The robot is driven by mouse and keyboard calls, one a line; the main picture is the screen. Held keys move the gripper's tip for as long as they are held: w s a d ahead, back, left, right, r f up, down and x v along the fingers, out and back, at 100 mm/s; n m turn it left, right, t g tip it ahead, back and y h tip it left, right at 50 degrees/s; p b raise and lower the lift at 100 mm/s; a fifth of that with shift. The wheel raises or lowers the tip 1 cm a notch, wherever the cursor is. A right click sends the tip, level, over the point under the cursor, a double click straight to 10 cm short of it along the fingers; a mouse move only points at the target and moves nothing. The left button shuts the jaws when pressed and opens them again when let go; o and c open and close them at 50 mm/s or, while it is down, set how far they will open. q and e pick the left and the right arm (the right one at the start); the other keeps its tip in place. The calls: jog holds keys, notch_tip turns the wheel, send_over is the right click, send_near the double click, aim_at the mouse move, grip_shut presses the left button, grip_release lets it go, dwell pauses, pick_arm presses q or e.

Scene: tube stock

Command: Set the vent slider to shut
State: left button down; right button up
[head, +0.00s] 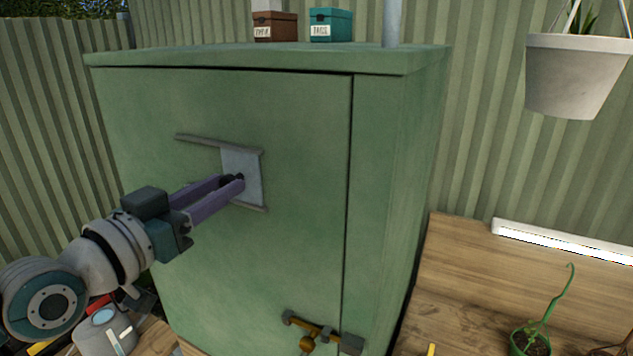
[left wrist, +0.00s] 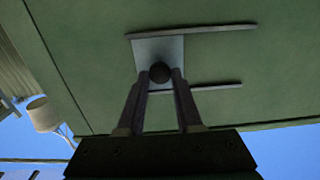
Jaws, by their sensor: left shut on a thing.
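The vent slider is a pale grey plate (head: 243,161) on the front of a green cabinet (head: 300,120). It sits between two grey rails, at their right end in the head view. The rails run on to the left of it. My left gripper (head: 238,179) is shut on the plate's dark round knob, which is partly hidden by the fingers. In the left wrist view the knob (left wrist: 160,72) shows between the fingertips, with the plate (left wrist: 147,49) behind it. My right gripper is not in view.
A brass latch (head: 309,341) is on the cabinet's lower front. Brown (head: 275,26) and teal (head: 330,25) boxes stand on top. A white pot (head: 576,75) hangs at the right, above a wooden bench (head: 455,262) with a seedling pot (head: 531,343). The door around the rails is clear.

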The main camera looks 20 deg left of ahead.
pick_arm(q)
jog(key=c, duration=0.6)
grip_release()
jog(key=shift+d, duration=0.25)
jog(key=s+b, duration=0.2)
jog(key=s, duration=0.8)
jog(key=shift+a+b, duration=0.3)
jog(key=shift+a, duration=0.05)
jog(key=s+d+f+m+g+h+p, duration=0.1)
jog(key=s+d+f+g+p, duration=0.15)
jog(key=d+g, duration=0.2)
jog(key=s+d+f+m+g+p, duration=0.1)
jog(key=s+d+f+g, duration=0.25)
jog(key=d, duration=0.25)
jog(key=s+g+y+p, duration=0.2)
jog(key=s+g, duration=0.4)
jog(key=s, duration=0.4)
jog(key=shift+r+n, duration=0.4)
jog(key=shift+r, duration=0.05)
